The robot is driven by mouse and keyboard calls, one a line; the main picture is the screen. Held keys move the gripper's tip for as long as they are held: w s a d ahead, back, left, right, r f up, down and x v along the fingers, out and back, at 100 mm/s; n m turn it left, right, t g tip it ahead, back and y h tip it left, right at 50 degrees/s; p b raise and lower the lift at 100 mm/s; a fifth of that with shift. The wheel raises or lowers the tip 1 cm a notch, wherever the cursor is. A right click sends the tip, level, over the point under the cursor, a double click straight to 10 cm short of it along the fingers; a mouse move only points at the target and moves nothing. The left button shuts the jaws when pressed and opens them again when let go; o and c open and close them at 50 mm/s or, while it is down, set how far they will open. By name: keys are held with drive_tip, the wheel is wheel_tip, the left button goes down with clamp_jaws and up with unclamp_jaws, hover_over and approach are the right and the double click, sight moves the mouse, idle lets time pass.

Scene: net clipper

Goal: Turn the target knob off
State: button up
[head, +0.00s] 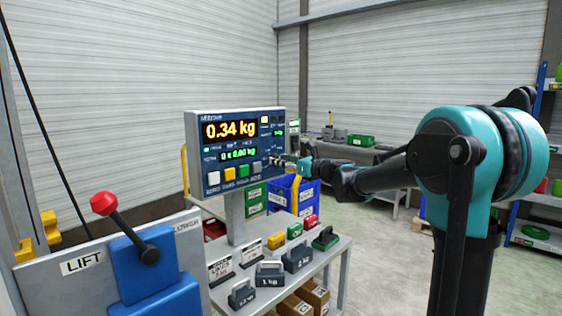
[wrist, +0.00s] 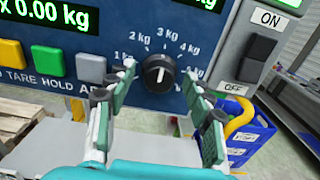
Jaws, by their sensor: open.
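The target knob (wrist: 159,74) is a round black dial with a white pointer line on the blue panel of the scale display (head: 238,150). In the wrist view the pointer stands close to upright, below the 2 kg and 3 kg marks. Kilogram marks curve around it; any mark at its lower left cannot be read. My gripper (wrist: 158,80) is open, with one green-padded finger on each side of the knob. Gaps show between fingers and knob in the picture; depth is unclear. In the head view my gripper (head: 291,162) is at the panel's right edge and hides the knob.
A black rocker switch (wrist: 258,52) between ON and OFF labels is right of the knob. Yellow and grey buttons (wrist: 91,68) are to its left. A blue bin (wrist: 243,138) and yellow rail are lower right. Weights stand on the bench (head: 331,268) below.

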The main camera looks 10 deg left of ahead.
drive_tip(key=shift+w+a, duration=0.25)
drive_tip(key=shift+a, duration=0.1)
drive_tip(key=c, duration=1.1)
drive_tip(key=shift+c, duration=0.2)
drive_tip(key=shift+n, duration=0.4)
drive_tip(key=n, duration=2.3)
drive_tip(key=shift+s+a+f, duration=0.1)
drive_tip(key=shift+f, duration=0.15)
